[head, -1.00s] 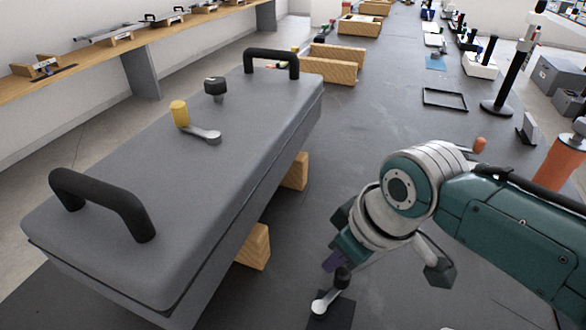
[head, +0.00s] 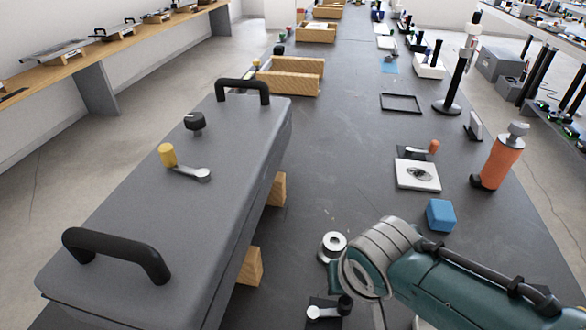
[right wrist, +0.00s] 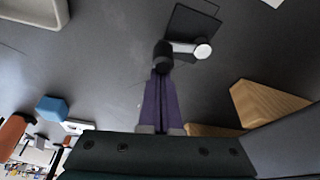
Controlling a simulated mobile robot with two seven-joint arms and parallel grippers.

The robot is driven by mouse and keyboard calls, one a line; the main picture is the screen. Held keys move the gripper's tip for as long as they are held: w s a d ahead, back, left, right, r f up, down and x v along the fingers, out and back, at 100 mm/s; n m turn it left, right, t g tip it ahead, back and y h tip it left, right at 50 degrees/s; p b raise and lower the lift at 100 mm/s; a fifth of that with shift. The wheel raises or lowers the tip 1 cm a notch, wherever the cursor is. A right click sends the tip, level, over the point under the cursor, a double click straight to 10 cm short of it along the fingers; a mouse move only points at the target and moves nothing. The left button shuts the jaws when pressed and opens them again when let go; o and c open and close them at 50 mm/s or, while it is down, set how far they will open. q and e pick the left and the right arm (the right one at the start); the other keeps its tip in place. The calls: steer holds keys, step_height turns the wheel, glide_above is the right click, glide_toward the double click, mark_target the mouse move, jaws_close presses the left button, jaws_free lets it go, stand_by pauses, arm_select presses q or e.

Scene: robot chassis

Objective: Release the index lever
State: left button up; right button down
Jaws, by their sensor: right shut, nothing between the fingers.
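A small silver lever (head: 323,312) with an upright black knob (head: 345,304) sits on a dark plate at the bottom of the head view. In the right wrist view its silver arm (right wrist: 187,48) runs from the black knob (right wrist: 163,55) to a pale round end. My right gripper (right wrist: 160,76) has purple fingers, closed together and empty, with their tips at or just short of the knob; contact cannot be told. In the head view my right arm hides it. Another lever (head: 190,173) with a yellow knob (head: 167,155) is on the grey chassis cover (head: 130,225). My left gripper is out of view.
The cover has black handles (head: 117,242) and rests on wooden blocks (head: 249,266). A metal ring part (head: 333,245), blue block (head: 441,215), white plate (head: 417,182) and orange cylinder (head: 497,160) stand near my right arm.

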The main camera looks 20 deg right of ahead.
stand_by(0.3)
steer(key=shift+w+a+b, duration=0.4)
steer(key=shift+a+b, duration=0.05)
steer(key=shift+a, duration=0.25)
